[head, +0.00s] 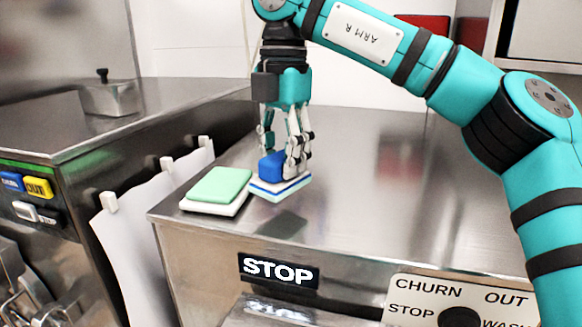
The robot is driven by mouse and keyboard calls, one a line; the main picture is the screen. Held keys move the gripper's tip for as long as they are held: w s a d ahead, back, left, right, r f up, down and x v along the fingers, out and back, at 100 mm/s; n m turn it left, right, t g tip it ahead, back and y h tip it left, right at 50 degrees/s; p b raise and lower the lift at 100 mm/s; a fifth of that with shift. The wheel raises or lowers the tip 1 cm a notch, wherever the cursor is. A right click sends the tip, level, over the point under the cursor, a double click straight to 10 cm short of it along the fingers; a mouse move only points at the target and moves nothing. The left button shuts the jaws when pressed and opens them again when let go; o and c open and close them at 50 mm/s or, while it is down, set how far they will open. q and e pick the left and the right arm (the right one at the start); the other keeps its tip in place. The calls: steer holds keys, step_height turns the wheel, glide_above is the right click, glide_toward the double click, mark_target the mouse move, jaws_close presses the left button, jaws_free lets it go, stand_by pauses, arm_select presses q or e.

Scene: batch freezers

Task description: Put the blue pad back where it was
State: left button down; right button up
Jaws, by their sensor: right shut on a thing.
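My right gripper (286,158) points down and is shut on a blue block-like piece (269,166), which I take to be part of the blue pad. Directly under it is a flat layered slab (280,188) with white and blue edges, near the front of the steel freezer top. The fingers partly hide the blue piece, and I cannot tell whether it is joined to the slab. A dark reflection shows on the steel below the slab; whether the slab touches the top is unclear. A green pad (221,185) on a white base lies just to the left. My left gripper is not in view.
The steel top (370,215) is clear to the right. A gap with a hanging white sheet (150,225) and white clips separates it from the left freezer, which carries a lidded steel box (110,98). Labelled panels, including STOP (278,270), are on the front.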

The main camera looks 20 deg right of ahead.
steer(key=shift+s+d+p, duration=0.1)
steer(key=shift+d+p, duration=0.2)
steer(key=shift+d, duration=0.35)
step_height(320, 180, down, 3)
steer(key=shift+a+f+p, duration=0.1)
steer(key=shift+p, duration=0.7)
steer(key=shift+f, duration=0.35)
steer(key=o, duration=1.1)
